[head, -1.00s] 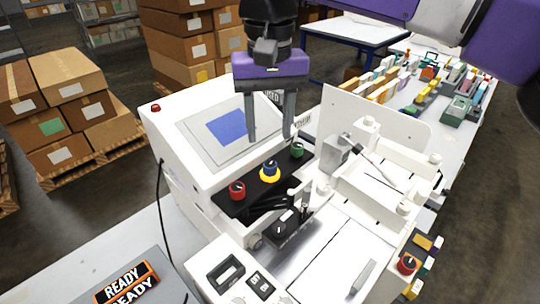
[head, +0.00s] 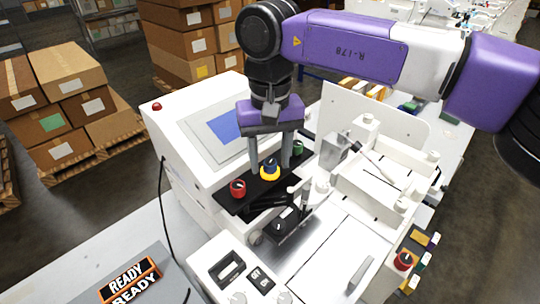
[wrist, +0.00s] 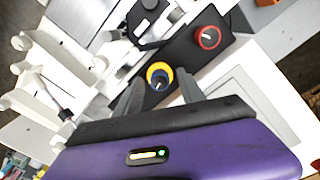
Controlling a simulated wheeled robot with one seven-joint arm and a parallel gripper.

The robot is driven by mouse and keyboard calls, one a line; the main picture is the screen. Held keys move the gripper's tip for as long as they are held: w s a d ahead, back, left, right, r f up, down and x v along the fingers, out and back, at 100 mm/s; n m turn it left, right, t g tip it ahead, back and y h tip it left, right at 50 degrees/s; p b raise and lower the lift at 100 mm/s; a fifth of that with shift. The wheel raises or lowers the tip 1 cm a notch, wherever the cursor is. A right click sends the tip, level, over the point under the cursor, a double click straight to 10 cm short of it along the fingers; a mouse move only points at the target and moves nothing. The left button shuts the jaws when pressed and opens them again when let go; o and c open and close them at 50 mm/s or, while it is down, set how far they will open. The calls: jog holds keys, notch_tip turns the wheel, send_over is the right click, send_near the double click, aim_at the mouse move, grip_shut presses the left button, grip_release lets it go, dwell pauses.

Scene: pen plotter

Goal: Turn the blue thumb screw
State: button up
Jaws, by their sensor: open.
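The blue thumb screw (head: 269,164) sits on a yellow ring in the black panel on the white machine, between a red knob and a green knob. In the wrist view the blue thumb screw (wrist: 159,80) shows dark with a pale pointer mark, inside its yellow ring. My gripper (head: 270,172) is open, its two grey fingers pointing down. In the wrist view my gripper (wrist: 158,88) has one finger on each side of the screw. I cannot tell whether either finger touches it.
The red knob (head: 237,188) is left of the screw and the green knob (head: 297,147) is to its right, close to a finger. A black lever-like part (head: 265,202) lies in front of the panel. The machine's screen (head: 226,126) is behind left.

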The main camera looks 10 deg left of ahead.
jog(key=shift+c, duration=0.5)
grip_shut()
jog(key=m, duration=0.3)
jog(key=shift+m, duration=0.4)
jog(key=m, duration=0.4)
jog(key=shift+m, duration=0.3)
jog(key=m, duration=0.4)
jog(key=shift+b, duration=0.4)
jog(key=m, duration=0.4)
jog(key=shift+d+r, duration=0.1)
jog(key=shift+m, duration=0.5)
